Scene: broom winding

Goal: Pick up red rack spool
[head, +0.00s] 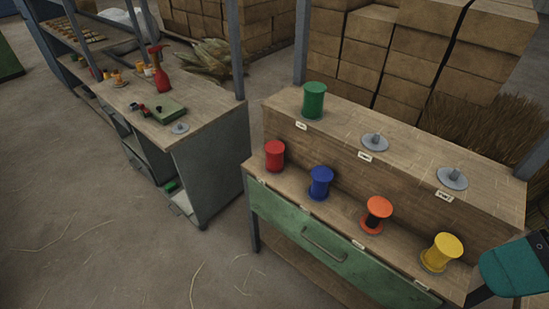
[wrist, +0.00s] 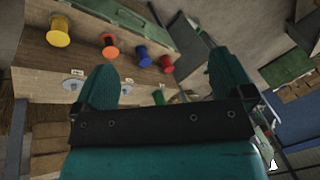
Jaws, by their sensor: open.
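The red spool (head: 275,155) stands upright at the left end of the rack's lower shelf in the head view. It also shows in the wrist view (wrist: 167,64), just beyond the gap between the fingers. Only a teal part of my arm shows at the right edge of the head view, to the right of the yellow spool and well away from the red one. My gripper (wrist: 160,75) has its two teal fingers spread wide, with nothing between them.
A blue spool (head: 321,182) stands beside the red one, then an orange spool (head: 376,214) and a yellow spool (head: 441,252). A green spool (head: 314,101) stands on the upper shelf beside two empty holders (head: 374,142). A workbench (head: 205,130) with a red spray bottle (head: 160,72) stands left.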

